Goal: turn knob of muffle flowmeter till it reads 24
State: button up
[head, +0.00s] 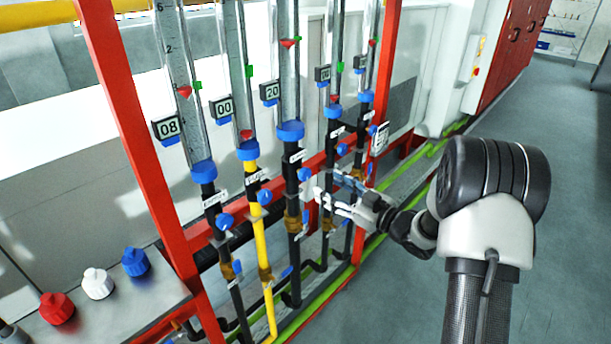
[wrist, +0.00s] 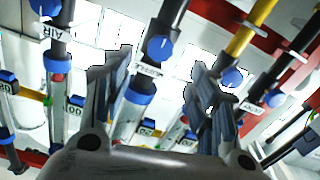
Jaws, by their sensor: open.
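Several flowmeter tubes stand in a row, each with a digital readout and a blue knob below. The names on their labels are too small to read, so I cannot tell which is muffle. The third tube from the left has a readout (head: 269,91) showing 20 and a blue knob (head: 304,174). My gripper (head: 327,186) is open and empty, just right of that knob. In the wrist view, a blue knob (wrist: 160,48) on a black pipe lies between and beyond my open fingertips (wrist: 161,62). I see no contact.
The leftmost readout (head: 166,128) shows 08 and the second readout (head: 222,107) shows 00. A yellow pipe (head: 262,240) runs under the second tube. The red frame post (head: 140,130) stands at left. Red, white and blue knobs sit on a metal bench (head: 120,312). Floor at right is clear.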

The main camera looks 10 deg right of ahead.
aim_at(307, 175)
jog(key=b+x, duration=0.1)
jog(key=x, duration=0.9)
jog(key=c, duration=1.1)
